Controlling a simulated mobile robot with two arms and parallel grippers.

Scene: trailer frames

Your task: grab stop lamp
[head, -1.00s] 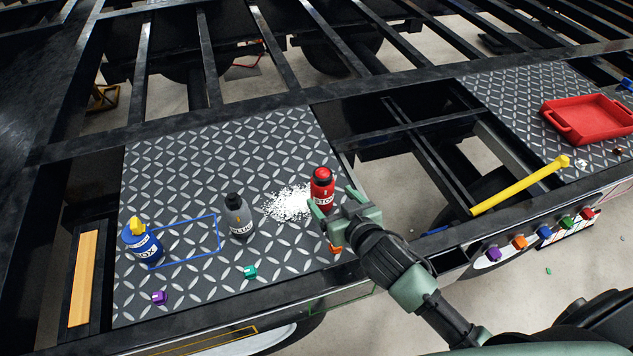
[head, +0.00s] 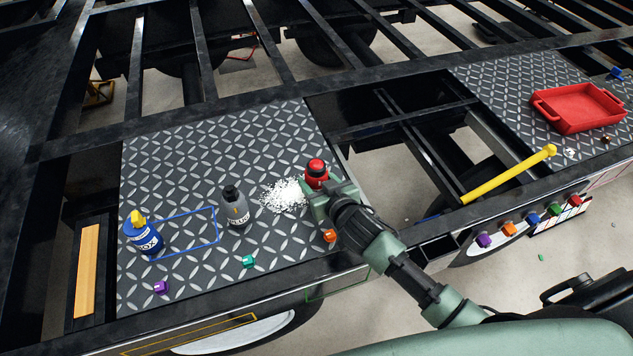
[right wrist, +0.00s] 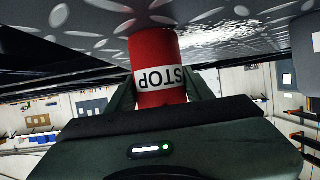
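The stop lamp is a red bottle-like cylinder with a dark-ringed red top (head: 316,168). It stands upright at the right of the left diamond plate (head: 190,180), beside white granules. In the right wrist view it appears upside down, with a white "STOP" label (right wrist: 160,79). My right gripper (head: 328,192) is at the lamp from the front right. Its fingers (right wrist: 161,88) lie on both sides of the lamp with no clear gap, but whether they are closed on it is unclear. The gripper hides the lamp's lower part in the head view. My left gripper is out of view.
A grey bottle (head: 235,207) and a blue bottle with yellow top (head: 144,233) stand left on the plate. White granules (head: 284,195) lie beside the lamp. Small purple (head: 161,287), teal (head: 248,262) and orange (head: 330,236) pieces lie near the front. An open frame gap is to the right.

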